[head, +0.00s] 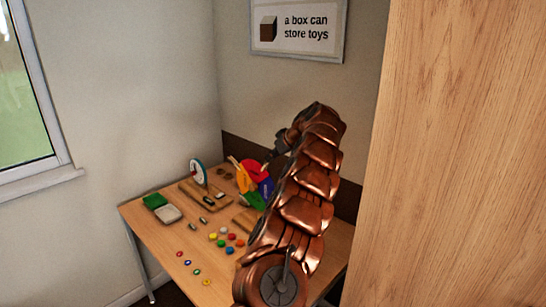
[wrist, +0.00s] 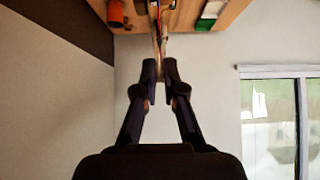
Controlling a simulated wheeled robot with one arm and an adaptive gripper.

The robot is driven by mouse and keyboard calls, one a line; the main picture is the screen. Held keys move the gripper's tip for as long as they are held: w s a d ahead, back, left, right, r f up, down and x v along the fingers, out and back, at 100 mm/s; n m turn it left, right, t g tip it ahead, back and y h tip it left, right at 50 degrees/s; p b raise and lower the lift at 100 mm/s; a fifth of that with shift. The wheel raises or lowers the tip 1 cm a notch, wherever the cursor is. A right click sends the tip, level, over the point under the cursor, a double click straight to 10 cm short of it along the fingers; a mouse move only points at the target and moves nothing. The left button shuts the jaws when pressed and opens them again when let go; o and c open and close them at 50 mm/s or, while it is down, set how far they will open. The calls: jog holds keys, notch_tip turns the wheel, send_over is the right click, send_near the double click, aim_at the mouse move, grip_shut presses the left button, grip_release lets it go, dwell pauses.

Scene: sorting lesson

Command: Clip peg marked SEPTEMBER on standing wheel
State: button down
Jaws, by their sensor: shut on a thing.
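The standing wheel (head: 255,169) shows red, yellow, blue and green sectors towards the back of the table, partly hidden by my arm. In the wrist view it seems to be the thin edge-on shape (wrist: 157,14) at the top. My gripper (wrist: 160,66) is shut on a thin piece, which I take to be the peg (wrist: 162,46); its marking cannot be read. In the head view my gripper is beside the upper right of the wheel. Whether the peg touches the wheel cannot be told.
On the wooden table (head: 150,222) are a round white disc on a stand (head: 197,173), green and white boxes (head: 154,201), several coloured discs (head: 229,250) and rings, and small blocks. A wooden panel (head: 455,150) rises at the right. The front left of the table has free room.

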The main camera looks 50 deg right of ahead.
jog(key=shift+w+f, duration=0.15)
jog(key=shift+f, duration=0.1)
jog(key=c, duration=1.2)
grip_release()
